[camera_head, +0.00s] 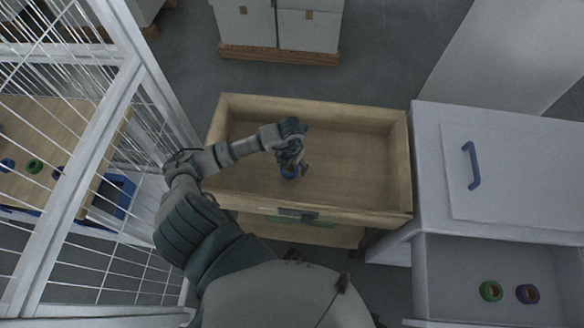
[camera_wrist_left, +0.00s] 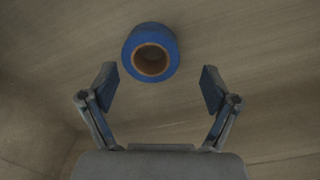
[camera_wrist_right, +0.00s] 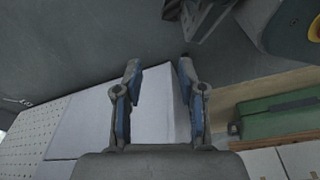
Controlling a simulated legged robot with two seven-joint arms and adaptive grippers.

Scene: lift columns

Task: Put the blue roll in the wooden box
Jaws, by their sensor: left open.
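The blue roll (camera_head: 290,171) lies inside the wooden box (camera_head: 222,185), near the middle of its floor. In the left wrist view the blue roll (camera_wrist_left: 151,52) shows its brown core, just beyond and between the open fingertips. My left gripper (camera_head: 297,160) reaches down into the box right above the roll. Its fingers (camera_wrist_left: 158,90) are spread apart and do not touch the roll in that view. My right gripper (camera_wrist_right: 160,70) is open and empty, seen only in the right wrist view.
A grey cabinet (camera_head: 500,170) with a blue handle stands right of the box. Its open compartment holds a green roll (camera_head: 491,290) and a purple roll (camera_head: 527,293). A white wire cage (camera_head: 110,110) stands on the left, with several rolls on a wooden surface. White boxes on a pallet (camera_head: 280,53) stand behind.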

